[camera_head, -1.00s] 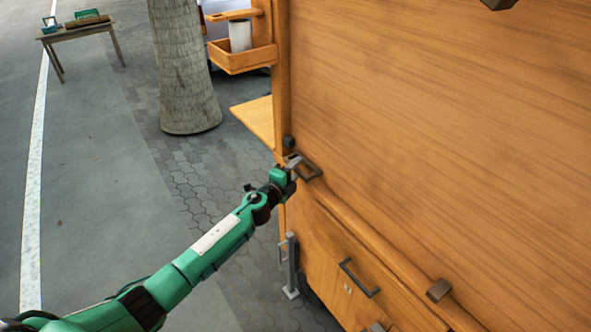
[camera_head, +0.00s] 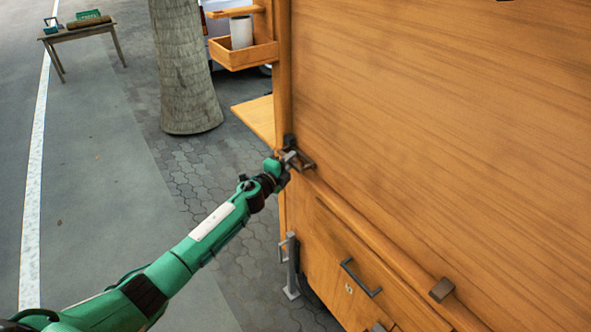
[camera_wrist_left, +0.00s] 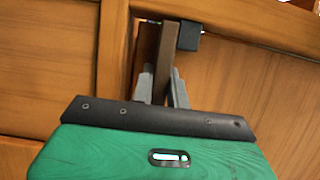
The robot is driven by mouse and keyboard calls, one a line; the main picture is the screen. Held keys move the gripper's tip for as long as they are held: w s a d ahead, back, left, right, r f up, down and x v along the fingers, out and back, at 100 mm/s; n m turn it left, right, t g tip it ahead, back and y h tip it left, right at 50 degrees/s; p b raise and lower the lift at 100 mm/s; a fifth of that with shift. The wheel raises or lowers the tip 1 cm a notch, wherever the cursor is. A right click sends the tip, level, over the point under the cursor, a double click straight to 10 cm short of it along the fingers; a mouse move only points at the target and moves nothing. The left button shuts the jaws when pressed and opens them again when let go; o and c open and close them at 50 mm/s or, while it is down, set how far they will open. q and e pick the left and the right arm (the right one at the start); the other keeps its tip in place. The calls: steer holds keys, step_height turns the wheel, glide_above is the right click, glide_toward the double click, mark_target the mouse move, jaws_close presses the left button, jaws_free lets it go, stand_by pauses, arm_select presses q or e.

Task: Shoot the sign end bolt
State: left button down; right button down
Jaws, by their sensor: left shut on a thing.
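The bolt's dark handle (camera_head: 307,163) sits on the front ledge of the wooden cart, near its left corner post. A small dark block (camera_head: 289,141) is beside it on the post. My left gripper (camera_head: 289,159) is at the handle. In the left wrist view, the handle's brown bar (camera_wrist_left: 167,58) stands between the two grey fingers of my left gripper (camera_wrist_left: 162,84), which is shut on it. The dark block (camera_wrist_left: 188,37) is just right of the bar's top. The bolt rod itself is not clear. My right gripper is not in view.
The large wooden panel (camera_head: 440,110) rises right of the gripper. A lower drawer handle (camera_head: 359,278) and another dark block (camera_head: 441,289) are on the cart's front. A wooden side shelf (camera_head: 256,118) juts out behind the post.

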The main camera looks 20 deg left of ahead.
arm_select(q)
steer(key=shift+w+a+f, duration=0.1)
steer(key=shift+w+a, duration=0.3)
steer(key=shift+a, duration=0.1)
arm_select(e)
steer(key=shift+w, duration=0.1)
arm_select(q)
steer(key=c, duration=1.4)
jaws_free()
steer(key=shift+a, duration=0.15)
steer(key=shift+o, duration=0.2)
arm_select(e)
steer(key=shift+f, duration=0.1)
arm_select(q)
steer(key=shift+s, duration=0.1)
steer(key=v, duration=1.3)
steer(key=shift+s, duration=0.25)
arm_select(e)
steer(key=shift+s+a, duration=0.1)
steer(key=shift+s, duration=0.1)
